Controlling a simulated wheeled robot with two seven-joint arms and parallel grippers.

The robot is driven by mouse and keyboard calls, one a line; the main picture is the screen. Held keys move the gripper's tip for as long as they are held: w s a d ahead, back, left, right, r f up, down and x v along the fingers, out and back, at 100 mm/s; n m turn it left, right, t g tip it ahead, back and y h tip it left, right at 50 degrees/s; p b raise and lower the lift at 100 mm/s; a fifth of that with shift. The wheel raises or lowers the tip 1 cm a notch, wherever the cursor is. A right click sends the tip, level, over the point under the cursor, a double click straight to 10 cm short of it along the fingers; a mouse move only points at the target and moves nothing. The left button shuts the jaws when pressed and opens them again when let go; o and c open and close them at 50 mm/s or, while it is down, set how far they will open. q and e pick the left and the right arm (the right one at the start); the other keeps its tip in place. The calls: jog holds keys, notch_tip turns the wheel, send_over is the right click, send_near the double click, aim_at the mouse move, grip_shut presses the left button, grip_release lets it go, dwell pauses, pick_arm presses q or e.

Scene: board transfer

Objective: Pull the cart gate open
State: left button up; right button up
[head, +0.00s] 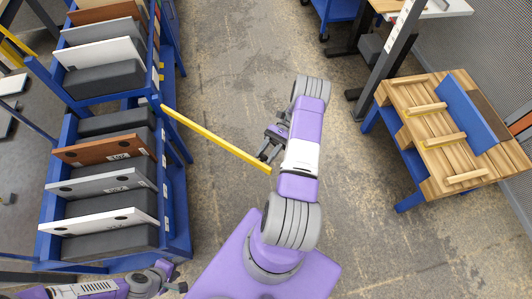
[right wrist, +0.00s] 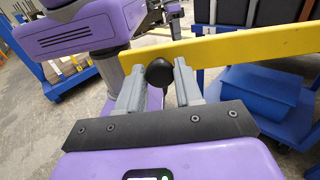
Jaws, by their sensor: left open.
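The cart gate is a yellow bar (head: 215,139) that sticks out from a post of the blue cart (head: 180,215) over the aisle, at a steep angle to the cart's side. In the right wrist view the yellow bar (right wrist: 240,47) runs across the picture with a round black knob (right wrist: 158,72) on it. My right gripper (head: 268,154) is at the bar's free end. In the right wrist view its fingers (right wrist: 159,80) are on both sides of the knob and appear to touch it. My left gripper (head: 178,286) is low at the left, open, away from the gate.
The cart holds several grey, white and brown boards (head: 105,148) in slots. A wooden-topped blue bench (head: 430,150) with a blue board stands at the right. A grey post (head: 385,75) stands behind it. The floor (head: 230,80) between cart and bench is clear.

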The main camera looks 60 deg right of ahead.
jog(key=o, duration=0.4)
notch_tip(320, 180, up, 10)
jog(key=p, duration=0.4)
